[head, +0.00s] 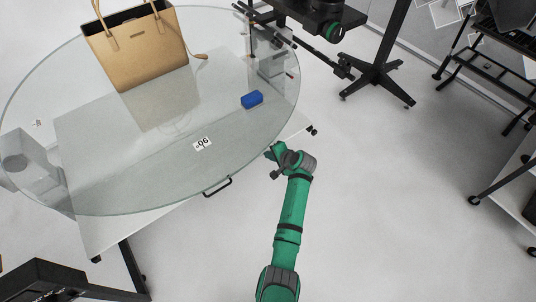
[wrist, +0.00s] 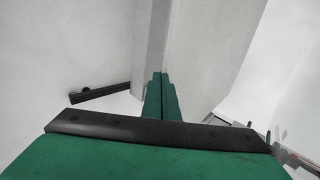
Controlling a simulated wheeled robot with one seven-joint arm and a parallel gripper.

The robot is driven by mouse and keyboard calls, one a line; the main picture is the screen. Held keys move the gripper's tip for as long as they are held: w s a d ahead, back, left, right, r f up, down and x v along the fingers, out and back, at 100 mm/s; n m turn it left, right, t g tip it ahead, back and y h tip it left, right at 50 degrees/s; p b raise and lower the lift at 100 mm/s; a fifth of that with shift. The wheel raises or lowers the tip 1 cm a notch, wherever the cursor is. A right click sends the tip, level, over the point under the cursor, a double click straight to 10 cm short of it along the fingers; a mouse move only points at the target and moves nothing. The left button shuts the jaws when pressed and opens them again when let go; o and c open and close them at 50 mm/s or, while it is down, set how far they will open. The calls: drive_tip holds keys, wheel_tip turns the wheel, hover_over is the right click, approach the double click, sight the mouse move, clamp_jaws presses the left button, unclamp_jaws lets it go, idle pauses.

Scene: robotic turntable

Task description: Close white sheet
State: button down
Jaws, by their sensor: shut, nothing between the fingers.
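The white sheet (head: 105,236) is a flat pale panel below the round glass turntable (head: 230,165) in the head view. Much of it shows only through the glass. A black handle (head: 217,187) sticks out at the glass's near edge; I cannot tell which part it is fixed to. My gripper (head: 271,154) is at the end of my green arm, right of the handle and near the sheet's right front edge. In the wrist view, its green fingers (wrist: 160,84) are together and empty, facing pale surfaces. Whether they touch the sheet is unclear.
A tan handbag (head: 137,48) and a blue block (head: 252,99) are on the turntable. A black stand (head: 378,75) is at the upper right. A wheeled rack (head: 505,60) stands at the far right. Floor right of my arm is clear.

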drive_tip(key=s+d+f+v, duration=0.1)
drive_tip(key=f+v, duration=0.1)
drive_tip(key=v, duration=1)
drive_tip(key=s+f+n+t+h, duration=0.1)
drive_tip(key=s+f+h, duration=0.2)
drive_tip(key=s+f, duration=0.7)
drive_tip(key=s+a+r+n+t+h, duration=0.1)
drive_tip(key=s+a+n+t+h, duration=0.1)
drive_tip(key=s, duration=1.3)
drive_tip(key=s+a+r+n+t, duration=0.2)
drive_tip(key=s+r+n, duration=0.1)
drive_tip(key=s+r, duration=0.7)
drive_tip(key=s+a+r+n+t, duration=0.2)
drive_tip(key=s+a+r+n, duration=0.1)
drive_tip(key=s+r, duration=0.7)
drive_tip(key=shift+s+a+r+n+t+h, duration=0.3)
drive_tip(key=shift+r+n+t+h, duration=0.1)
drive_tip(key=shift+r+n, duration=0.45)
